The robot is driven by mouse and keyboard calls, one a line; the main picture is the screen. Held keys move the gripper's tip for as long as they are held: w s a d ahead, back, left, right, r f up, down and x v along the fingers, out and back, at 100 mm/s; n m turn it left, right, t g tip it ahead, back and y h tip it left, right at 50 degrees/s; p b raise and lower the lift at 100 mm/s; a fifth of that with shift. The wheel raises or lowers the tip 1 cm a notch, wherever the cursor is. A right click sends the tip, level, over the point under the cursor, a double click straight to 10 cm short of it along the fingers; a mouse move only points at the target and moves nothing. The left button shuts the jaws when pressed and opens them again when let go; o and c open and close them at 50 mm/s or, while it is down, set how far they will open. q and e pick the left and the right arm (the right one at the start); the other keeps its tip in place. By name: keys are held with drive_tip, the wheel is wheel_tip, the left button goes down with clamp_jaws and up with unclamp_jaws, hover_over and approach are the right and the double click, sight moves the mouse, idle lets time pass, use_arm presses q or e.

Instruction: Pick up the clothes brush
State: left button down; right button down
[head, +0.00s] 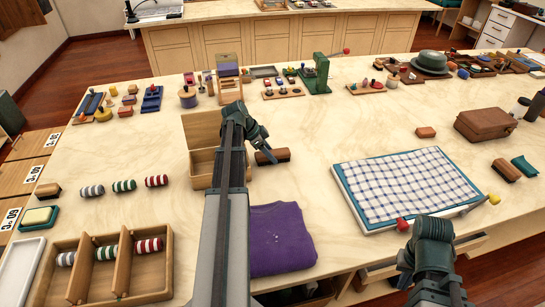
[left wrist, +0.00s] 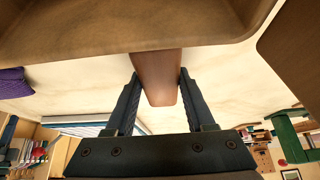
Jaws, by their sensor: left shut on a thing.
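The clothes brush (head: 272,157), a brown wooden block, is beside the open wooden box (head: 203,168) in the middle of the table. My left gripper (head: 260,145) is shut on it. In the left wrist view the brush (left wrist: 157,72) sits between the two fingers of the gripper (left wrist: 158,84), with its far end close to the wooden rim. I cannot tell whether the brush touches the table. My right gripper (head: 405,270) hangs at the lower right, near the front edge, with nothing seen in it; its jaw opening is unclear.
A folded purple garment (head: 278,240) lies in front of the brush. A checked cloth on a board (head: 408,185) lies to the right. A divided wooden tray (head: 152,278) with rolled items stands front left. The table between brush and checked cloth is clear.

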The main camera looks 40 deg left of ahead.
use_arm(q)
drive_tip(key=shift+r, duration=0.1)
wheel_tip(320, 180, up, 10)
drive_tip(key=p, duration=1)
drive_tip(key=shift+r+p, duration=0.2)
drive_tip(key=shift+p, duration=0.1)
drive_tip(key=c, duration=0.9)
unclamp_jaws()
drive_tip(key=shift+f, duration=0.1)
drive_tip(key=c, duration=0.5)
drive_tip(key=shift+c, duration=0.2)
drive_tip(key=shift+s, duration=0.1)
